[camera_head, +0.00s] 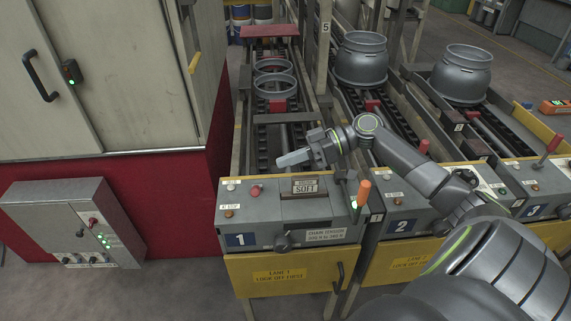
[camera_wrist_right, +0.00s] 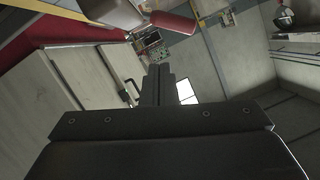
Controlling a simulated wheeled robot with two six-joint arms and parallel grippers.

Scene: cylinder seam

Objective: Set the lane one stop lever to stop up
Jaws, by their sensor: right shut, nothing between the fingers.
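The lane one console (camera_head: 290,240) carries a blue plate with the number 1. My left gripper is not in view.
Lane two's red-knobbed lever (camera_head: 424,147) and lane three's (camera_head: 553,144) stand to the right. Metal rings (camera_head: 274,85) lie on lane one's conveyor; grey cylinders (camera_head: 361,60) stand on the lanes beyond. A cabinet (camera_head: 100,80) and a control box (camera_head: 75,220) are left.

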